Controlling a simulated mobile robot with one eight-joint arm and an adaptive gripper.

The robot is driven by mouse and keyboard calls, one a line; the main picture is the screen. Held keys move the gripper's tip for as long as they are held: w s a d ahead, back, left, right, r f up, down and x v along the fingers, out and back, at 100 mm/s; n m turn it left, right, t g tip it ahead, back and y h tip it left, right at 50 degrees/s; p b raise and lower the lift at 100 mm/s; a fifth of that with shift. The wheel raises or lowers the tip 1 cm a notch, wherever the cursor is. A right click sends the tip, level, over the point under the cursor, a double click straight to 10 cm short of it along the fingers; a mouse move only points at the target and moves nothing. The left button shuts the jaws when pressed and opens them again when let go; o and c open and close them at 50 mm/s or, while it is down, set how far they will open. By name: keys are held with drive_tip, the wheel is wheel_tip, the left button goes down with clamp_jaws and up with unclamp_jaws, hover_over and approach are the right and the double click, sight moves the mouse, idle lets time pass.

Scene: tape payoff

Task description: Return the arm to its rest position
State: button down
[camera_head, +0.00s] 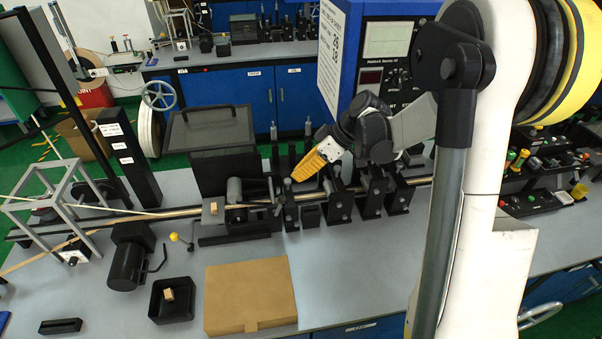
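My arm reaches in from the right side of the picture. Its white and yellow links cover much of the right. My gripper (306,168) has yellow fingers and a dark wrist. It hangs over the middle of the bench (375,258), pointing down and left, above or just behind a row of black posts (341,203). The fingers overlap in this view, so whether they are apart cannot be told. I see nothing clearly held between them.
A metal rail (165,214) with black fixtures crosses the bench. A cardboard box (249,293) and a black tray (155,306) holding a small tan block (168,295) sit in front. A blue instrument cabinet (340,60) stands behind my gripper. Bench right of the cardboard box looks clear.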

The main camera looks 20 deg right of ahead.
drive_tip(key=s+a+f+m+t+h+b, duration=0.2)
drive_tip(key=s+m+b, duration=0.3)
drive_tip(key=s, duration=0.5)
drive_tip(key=s+a+f+m+t+h+b, duration=0.1)
drive_tip(key=s+m+h+b, duration=0.3)
drive_tip(key=s+b, duration=0.5)
drive_tip(key=s+f+m+t, duration=0.1)
drive_tip(key=s, duration=0.1)
drive_tip(key=shift+s+a+h, duration=0.3)
drive_tip(key=shift+a+h, duration=0.05)
drive_tip(key=shift+h, duration=0.05)
